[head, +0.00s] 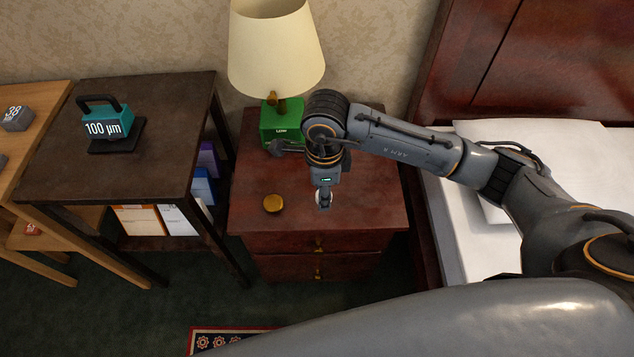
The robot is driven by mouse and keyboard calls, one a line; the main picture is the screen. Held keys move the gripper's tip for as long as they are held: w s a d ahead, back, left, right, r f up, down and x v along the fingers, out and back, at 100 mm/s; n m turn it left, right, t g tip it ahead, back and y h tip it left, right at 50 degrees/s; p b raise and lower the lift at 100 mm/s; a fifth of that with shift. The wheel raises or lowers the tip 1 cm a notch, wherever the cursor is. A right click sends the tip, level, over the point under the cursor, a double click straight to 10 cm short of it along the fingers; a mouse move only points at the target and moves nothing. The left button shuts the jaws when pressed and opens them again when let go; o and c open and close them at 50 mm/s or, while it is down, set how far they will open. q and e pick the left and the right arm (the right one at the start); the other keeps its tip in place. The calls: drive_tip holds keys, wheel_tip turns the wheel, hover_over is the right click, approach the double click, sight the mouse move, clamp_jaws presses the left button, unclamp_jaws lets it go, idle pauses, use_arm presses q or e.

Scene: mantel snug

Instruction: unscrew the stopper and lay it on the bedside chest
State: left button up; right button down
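The bedside chest (250,180) is dark reddish wood with two drawers and brass pulls. A round, flat, brass-coloured piece (273,203) lies on the left front of its top; it looks like a stopper or lid, but I cannot be sure. My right gripper (324,200) points down over the front middle of the chest top, to the right of the brass piece and apart from it. A small pale patch shows at its fingertips; I cannot tell whether it is a held thing or part of the fingers. No bottle shows clearly; my arm hides part of the chest top. My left gripper is not in view.
A lamp with a green base (281,122) and cream shade (275,48) stands at the back of the chest. A dark side table (140,172) with a teal block (107,122) is at left. The bed (490,235) is at right. The chest's left front is mostly clear.

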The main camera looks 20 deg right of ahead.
drive_tip(key=w+f, duration=0.2)
drive_tip(key=w, duration=0.1)
drive_tip(key=w+d+f, duration=0.1)
drive_tip(key=w+f, duration=0.4)
drive_tip(key=w, duration=0.1)
drive_tip(key=shift+w+d+f, duration=0.1)
drive_tip(key=shift+d+f, duration=0.15)
drive_tip(key=shift+f, duration=0.1)
wheel_tip(320, 180, down, 3)
drive_tip(key=shift+w+f, duration=0.15)
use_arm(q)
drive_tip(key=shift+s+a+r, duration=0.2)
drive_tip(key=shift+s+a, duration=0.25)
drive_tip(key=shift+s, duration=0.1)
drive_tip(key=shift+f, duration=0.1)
use_arm(e)
drive_tip(key=shift+f, duration=0.1)
drive_tip(key=shift+f, duration=0.15)
drive_tip(key=c, duration=1)
unclamp_jaws()
